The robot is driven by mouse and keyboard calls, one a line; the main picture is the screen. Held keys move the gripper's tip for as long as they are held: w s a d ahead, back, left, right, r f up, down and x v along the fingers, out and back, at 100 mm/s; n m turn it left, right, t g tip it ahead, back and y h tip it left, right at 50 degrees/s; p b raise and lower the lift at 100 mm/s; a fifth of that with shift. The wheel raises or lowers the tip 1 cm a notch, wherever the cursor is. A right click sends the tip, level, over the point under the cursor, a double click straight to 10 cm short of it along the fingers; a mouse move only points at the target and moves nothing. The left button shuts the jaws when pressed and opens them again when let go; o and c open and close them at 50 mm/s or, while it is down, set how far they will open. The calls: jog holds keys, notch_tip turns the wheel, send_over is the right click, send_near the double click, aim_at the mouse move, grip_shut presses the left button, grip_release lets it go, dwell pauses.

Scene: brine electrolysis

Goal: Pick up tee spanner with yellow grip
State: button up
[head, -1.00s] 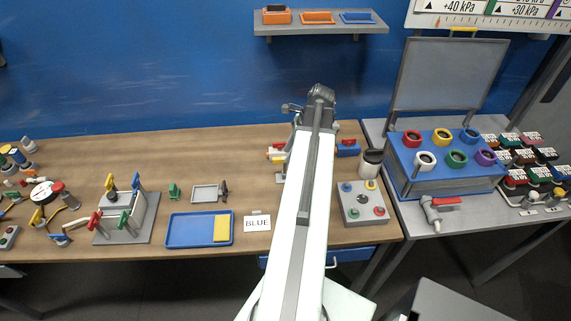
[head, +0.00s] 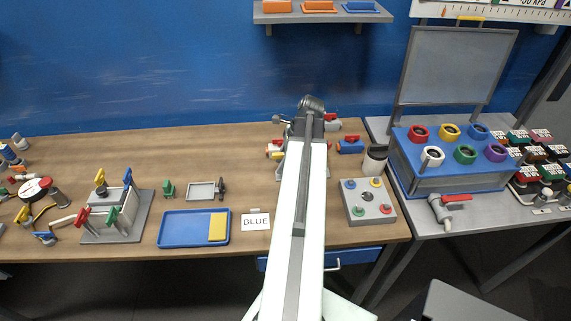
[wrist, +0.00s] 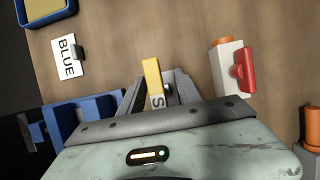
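In the wrist view a yellow bar (wrist: 152,75) with a pale end marked "S" lies between the fingers of my gripper (wrist: 155,87). It looks like the yellow grip of the tee spanner, but its shaft is hidden and I cannot be sure. The fingers stand close on both sides of the bar. I cannot tell whether they touch it. In the head view my own arm hides the gripper and this bar.
A white block with an orange cap and red handle (wrist: 228,68) stands close by. The "BLUE" card (head: 255,221) and blue tray (head: 180,241) lie left of my arm. A grey knob box (head: 385,209) stands to its right. A blue drawer (head: 352,257) is below the table.

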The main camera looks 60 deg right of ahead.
grip_shut()
